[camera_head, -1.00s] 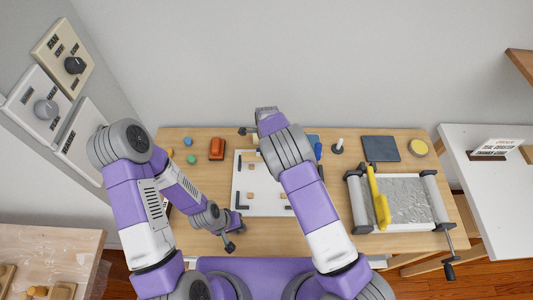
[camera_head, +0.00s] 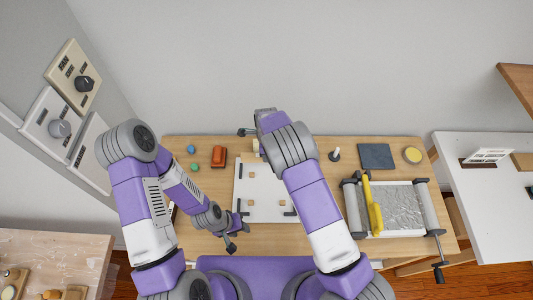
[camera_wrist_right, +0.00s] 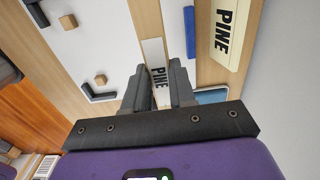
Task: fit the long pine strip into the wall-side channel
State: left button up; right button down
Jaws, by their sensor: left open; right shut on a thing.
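My right gripper (camera_wrist_right: 158,88) is shut on a pale strip labelled PINE (camera_wrist_right: 153,55), which stands between its fingers in the wrist view. In the head view the right gripper (camera_head: 249,132) is at the back of the white board (camera_head: 263,186), and my arm hides much of what it holds. Black corner pieces (camera_head: 246,213) and small wooden blocks (camera_head: 253,202) sit on the board. I cannot make out the wall-side channel. My left gripper (camera_head: 237,231) is open and empty at the board's front left corner.
A cream block labelled PINE (camera_wrist_right: 226,30) and a blue bar (camera_wrist_right: 190,32) lie right of the held strip. A roller frame with a yellow bar (camera_head: 373,207) takes the table's right side. An orange-red object (camera_head: 218,156) and a dark square (camera_head: 377,156) lie at the back.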

aim_at(243, 235)
pick_arm(q)
jog(key=shift+f+b, duration=2.15)
jog(key=shift+f, duration=0.05)
pick_arm(e)
jog(key=shift+f, duration=2.95)
pick_arm(q)
jog(key=shift+a+f+b, duration=0.1)
jog(key=shift+f+b, duration=0.3)
jog(key=shift+b, duration=0.05)
pick_arm(e)
jog(key=shift+r, duration=0.1)
